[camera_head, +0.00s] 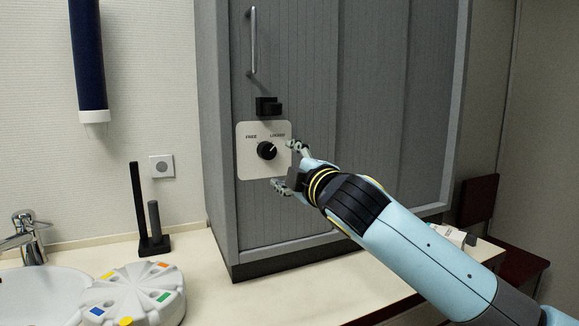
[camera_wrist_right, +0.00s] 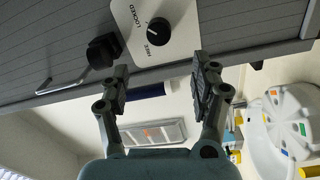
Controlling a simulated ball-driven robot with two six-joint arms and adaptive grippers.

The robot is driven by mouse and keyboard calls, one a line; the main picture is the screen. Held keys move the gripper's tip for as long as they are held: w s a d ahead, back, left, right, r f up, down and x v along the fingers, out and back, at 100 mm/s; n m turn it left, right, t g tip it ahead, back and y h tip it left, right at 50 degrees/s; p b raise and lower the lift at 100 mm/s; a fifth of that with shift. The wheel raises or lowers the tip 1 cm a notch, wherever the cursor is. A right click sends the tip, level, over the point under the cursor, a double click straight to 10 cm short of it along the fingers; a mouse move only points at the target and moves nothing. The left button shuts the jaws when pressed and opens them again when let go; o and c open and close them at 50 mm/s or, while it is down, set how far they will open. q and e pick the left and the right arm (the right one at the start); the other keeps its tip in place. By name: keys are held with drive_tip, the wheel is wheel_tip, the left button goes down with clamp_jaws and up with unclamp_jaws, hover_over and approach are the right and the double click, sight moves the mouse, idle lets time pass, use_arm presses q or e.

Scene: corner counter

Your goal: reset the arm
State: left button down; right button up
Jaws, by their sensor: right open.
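My right gripper (camera_head: 284,165) is open and empty beside a black knob (camera_head: 266,150), to its right in the head view. The knob sits on a white plate (camera_head: 246,167) marked FREE and LOCKED, and its white pointer line leans up and right, toward LOCKED. In the right wrist view the spread fingers of my right gripper (camera_wrist_right: 160,78) stand below the knob (camera_wrist_right: 159,31), with no contact to be seen. My right arm reaches in from the lower right. My left gripper is not in view.
The plate is on a grey slatted cabinet (camera_head: 350,90) with a bar handle (camera_head: 253,40) and a black latch block (camera_head: 268,106). The counter (camera_head: 215,290) holds a round white tray (camera_head: 135,290), a black stand (camera_head: 150,246) and a sink (camera_head: 45,290). A dark blue tube (camera_head: 88,55) hangs left.

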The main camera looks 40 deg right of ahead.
idle(0.3)
drive_tip(key=s+a+f+m+g, duration=0.4)
drive_tip(key=s+f+m+g, duration=0.3)
drive_tip(key=s+f, duration=0.8)
drive_tip(key=s+a+f+m+g+y, duration=0.2)
drive_tip(key=s+a+f+g, duration=0.2)
drive_tip(key=s, duration=0.5)
drive_tip(key=s+a+f+m+g+y, duration=0.2)
drive_tip(key=s+a+f+m+g, duration=0.15)
drive_tip(key=s, duration=0.55)
drive_tip(key=s+d+f+g+b, duration=0.2)
drive_tip(key=f+b, duration=0.7)
drive_tip(key=f, duration=2.8)
drive_tip(key=s+d+f+b, duration=0.2)
drive_tip(key=s+f+b, duration=0.4)
drive_tip(key=s+f, duration=1.1)
wheel_tip(320, 180, down, 5)
drive_tip(key=shift+s+r, duration=0.2)
drive_tip(key=shift+s, duration=0.1)
